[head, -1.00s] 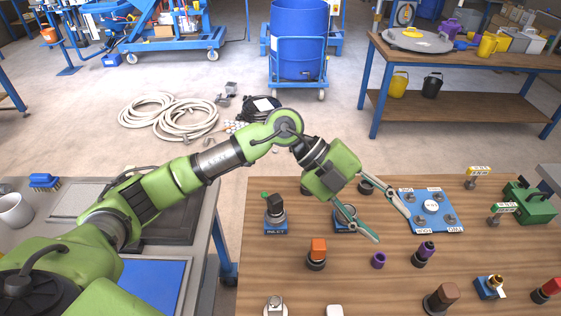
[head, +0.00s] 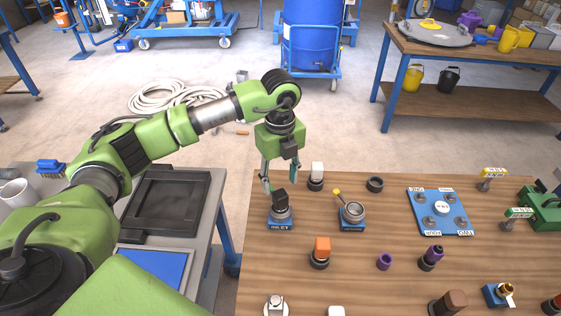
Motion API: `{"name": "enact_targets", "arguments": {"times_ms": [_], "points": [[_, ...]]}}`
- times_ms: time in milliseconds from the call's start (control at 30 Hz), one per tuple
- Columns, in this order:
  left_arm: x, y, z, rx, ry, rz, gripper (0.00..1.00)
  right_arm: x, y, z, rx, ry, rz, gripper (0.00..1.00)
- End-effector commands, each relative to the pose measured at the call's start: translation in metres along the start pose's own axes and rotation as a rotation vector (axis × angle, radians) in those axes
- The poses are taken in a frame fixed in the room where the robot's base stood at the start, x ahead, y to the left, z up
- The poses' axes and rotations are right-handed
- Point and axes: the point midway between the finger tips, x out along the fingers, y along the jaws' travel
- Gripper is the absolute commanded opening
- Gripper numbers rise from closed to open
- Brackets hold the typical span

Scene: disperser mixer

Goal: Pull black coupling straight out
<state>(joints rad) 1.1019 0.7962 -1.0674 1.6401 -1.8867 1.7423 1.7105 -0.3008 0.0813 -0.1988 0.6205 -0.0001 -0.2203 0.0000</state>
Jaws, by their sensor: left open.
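The black coupling (head: 280,199) sits upright on a blue base (head: 281,224) labelled INLET, at the back left of the wooden table. My left gripper (head: 279,182) is open and points down just above and behind the coupling. One finger shows to the left of the coupling's top and the other to its right. I cannot tell whether either finger touches it. My right gripper is not in view.
A white-topped coupling (head: 317,176) stands close to the right of my left gripper. A blue-based metal fitting with a yellow handle (head: 351,213), an orange coupling (head: 321,251) and a blue plate with several fittings (head: 440,212) share the wooden table (head: 385,285).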

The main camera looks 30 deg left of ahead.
Motion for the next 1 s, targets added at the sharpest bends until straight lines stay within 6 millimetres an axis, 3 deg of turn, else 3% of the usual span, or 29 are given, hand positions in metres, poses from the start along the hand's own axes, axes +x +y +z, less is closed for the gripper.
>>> {"name": "enact_targets", "arguments": {"times_ms": [200,400,767,800,967,1000], "points": [[0.039,0.001,-0.001,0.002,0.002,0.003,0.44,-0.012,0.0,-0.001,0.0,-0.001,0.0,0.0],[0.061,0.0,-0.001,0.002,0.002,0.001,0.44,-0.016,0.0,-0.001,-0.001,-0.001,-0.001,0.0],[0.068,-0.001,-0.001,0.003,0.001,-0.002,0.44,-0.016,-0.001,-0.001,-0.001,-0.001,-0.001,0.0],[0.068,-0.001,-0.001,0.003,0.001,-0.002,0.42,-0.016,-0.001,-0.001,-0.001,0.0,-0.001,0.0],[0.068,-0.001,-0.001,0.003,0.001,-0.002,0.0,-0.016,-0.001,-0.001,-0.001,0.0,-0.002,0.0],[0.068,-0.001,-0.001,0.003,0.001,-0.002,0.0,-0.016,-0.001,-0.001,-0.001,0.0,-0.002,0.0]]}}
